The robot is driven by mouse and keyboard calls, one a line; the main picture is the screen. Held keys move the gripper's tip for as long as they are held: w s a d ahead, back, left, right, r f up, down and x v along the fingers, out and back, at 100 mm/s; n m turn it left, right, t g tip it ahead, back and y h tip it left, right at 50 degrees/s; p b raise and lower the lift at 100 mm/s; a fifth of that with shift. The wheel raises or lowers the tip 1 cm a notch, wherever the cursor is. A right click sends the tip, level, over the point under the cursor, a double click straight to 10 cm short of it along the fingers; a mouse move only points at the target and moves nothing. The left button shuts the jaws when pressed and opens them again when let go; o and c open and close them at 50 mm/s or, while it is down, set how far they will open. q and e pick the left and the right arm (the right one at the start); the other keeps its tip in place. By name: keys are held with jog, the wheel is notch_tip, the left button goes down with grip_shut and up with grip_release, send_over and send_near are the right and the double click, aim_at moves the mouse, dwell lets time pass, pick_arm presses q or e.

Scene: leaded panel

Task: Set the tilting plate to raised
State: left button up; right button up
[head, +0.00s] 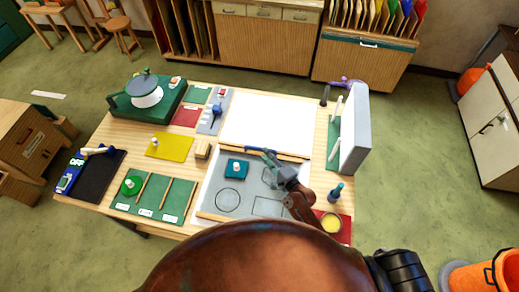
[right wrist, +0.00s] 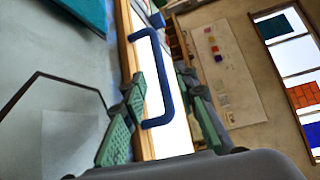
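A flat white panel (head: 265,120) lies at the back middle of the table. In front of it is a grey board (head: 212,185) with wooden strips and drawn outlines. A blue bar handle (head: 262,152) sits along the wooden strip between them; I cannot tell which one is the tilting plate. In the right wrist view the handle (right wrist: 155,75) shows as a U shape. My right gripper (head: 276,163) is at the handle's right part. Its green fingers (right wrist: 165,112) are apart, with the handle between them in the picture; contact is unclear. My left gripper is not in view.
A teal square block (head: 237,168) with a knob sits on the grey board. A grey upright box (head: 353,130) stands at the table's right edge. A blue bottle (head: 336,192) and a yellow dish (head: 331,222) are at the front right.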

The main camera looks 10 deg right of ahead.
aim_at(260, 148)
jog(key=shift+x, duration=2.7)
jog(key=shift+c, duration=0.4)
grip_shut()
